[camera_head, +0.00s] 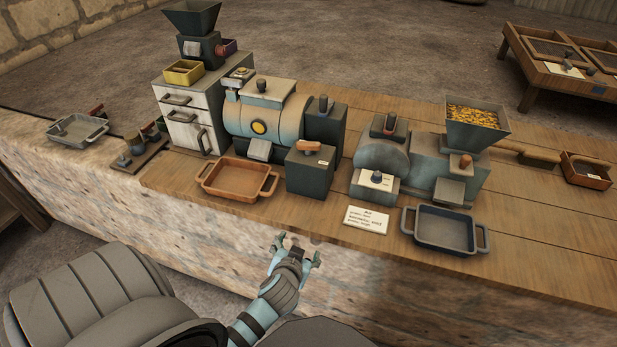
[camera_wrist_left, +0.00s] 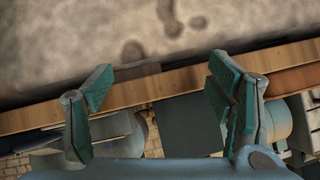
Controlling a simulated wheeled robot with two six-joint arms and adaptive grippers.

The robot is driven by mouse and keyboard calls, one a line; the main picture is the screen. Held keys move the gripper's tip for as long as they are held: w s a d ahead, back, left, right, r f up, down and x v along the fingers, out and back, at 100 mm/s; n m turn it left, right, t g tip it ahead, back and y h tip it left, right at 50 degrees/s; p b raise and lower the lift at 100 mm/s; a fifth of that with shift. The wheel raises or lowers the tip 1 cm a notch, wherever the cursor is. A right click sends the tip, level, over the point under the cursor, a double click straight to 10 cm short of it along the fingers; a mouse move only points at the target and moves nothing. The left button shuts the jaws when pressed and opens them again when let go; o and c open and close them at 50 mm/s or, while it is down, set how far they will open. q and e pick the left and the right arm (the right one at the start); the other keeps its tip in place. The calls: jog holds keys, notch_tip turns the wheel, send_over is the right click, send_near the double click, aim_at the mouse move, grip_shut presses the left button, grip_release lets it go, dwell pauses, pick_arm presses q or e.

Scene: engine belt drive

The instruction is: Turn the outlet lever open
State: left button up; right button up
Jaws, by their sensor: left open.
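My left gripper (camera_head: 296,249) is open and empty in the head view, in front of the bench's front edge. Its two spread fingers also show in the left wrist view (camera_wrist_left: 160,88), with nothing between them. Several machines stand on the bench beyond it, and I cannot tell for certain which part is the outlet lever. An orange-brown handle (camera_head: 310,147) sits on top of a dark box (camera_head: 312,172), beyond the gripper and apart from it. A copper-coloured knob (camera_head: 465,161) sits above the spout of the right machine (camera_head: 417,163). My right gripper is not in view.
An orange tray (camera_head: 207,191) and a dark blue tray (camera_head: 445,245) lie near the front edge. A written card (camera_head: 366,217) lies between them. A hopper of yellow pieces (camera_head: 473,116) tops the right machine. A drawer cabinet (camera_head: 188,118) stands left. Bare wood (camera_head: 540,240) shows at right.

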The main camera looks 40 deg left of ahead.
pick_arm(q)
jog(key=w+a+r+n+t+y+b, duration=0.3)
jog(key=w+r+n+y+b, duration=0.1)
jog(key=r, duration=0.6)
jog(key=t+p, duration=0.2)
jog(key=t, duration=0.1)
send_near(308, 148)
jog(key=shift+y, duration=0.4)
jog(key=b+x, duration=0.1)
jog(key=x, duration=1)
jog(key=shift+w+d+f, duration=0.15)
jog(key=shift+d, duration=0.05)
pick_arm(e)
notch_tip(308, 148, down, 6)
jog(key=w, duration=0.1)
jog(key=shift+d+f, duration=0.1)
